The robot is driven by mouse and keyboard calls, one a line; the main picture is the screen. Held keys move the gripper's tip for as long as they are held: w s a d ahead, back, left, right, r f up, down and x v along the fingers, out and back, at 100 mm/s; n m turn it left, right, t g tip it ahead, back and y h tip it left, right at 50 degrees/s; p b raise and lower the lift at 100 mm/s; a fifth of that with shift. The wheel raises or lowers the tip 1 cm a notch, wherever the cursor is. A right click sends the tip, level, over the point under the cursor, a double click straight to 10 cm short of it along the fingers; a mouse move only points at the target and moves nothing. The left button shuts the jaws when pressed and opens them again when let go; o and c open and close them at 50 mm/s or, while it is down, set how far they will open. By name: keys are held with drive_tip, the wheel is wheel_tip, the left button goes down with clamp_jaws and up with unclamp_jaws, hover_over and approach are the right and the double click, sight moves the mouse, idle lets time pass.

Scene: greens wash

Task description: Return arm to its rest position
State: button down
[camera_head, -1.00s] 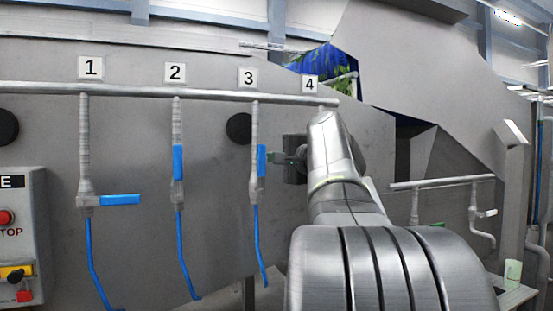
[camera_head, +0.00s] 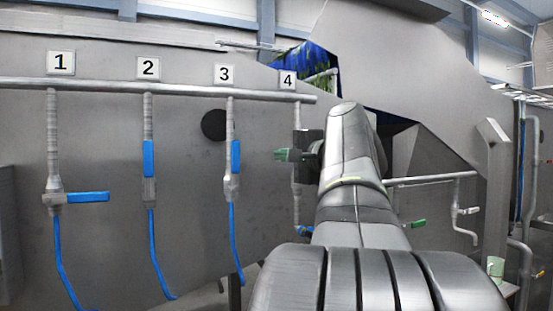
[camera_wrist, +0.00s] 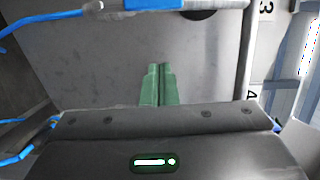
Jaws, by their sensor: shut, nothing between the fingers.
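My gripper (camera_head: 284,154) is in front of the grey panel, in the gap between pipes 3 and 4 in the head view. Its green fingers (camera_wrist: 160,84) are together and empty in the wrist view. Valve 1's blue handle (camera_head: 88,197) lies sideways. Valve 2's blue handle (camera_head: 149,159) and valve 3's blue handle (camera_head: 236,157) stand upright along their pipes. Pipe 4 (camera_head: 297,118) is partly hidden by my gripper and arm. A blue part (camera_head: 306,231) shows low beside my arm. My arm reaches forward and bends leftward at the wrist.
A horizontal header pipe (camera_head: 190,92) runs above the valves. Blue hoses hang below them. Blue and green material (camera_head: 308,62) shows in an opening above label 4 (camera_head: 288,80). At right are another pipe (camera_head: 430,180) with a green handle (camera_head: 416,224) and a light green cup (camera_head: 496,266).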

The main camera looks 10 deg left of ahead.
drive_tip(key=shift+v, duration=1.55)
drive_tip(key=shift+s+a, duration=0.1)
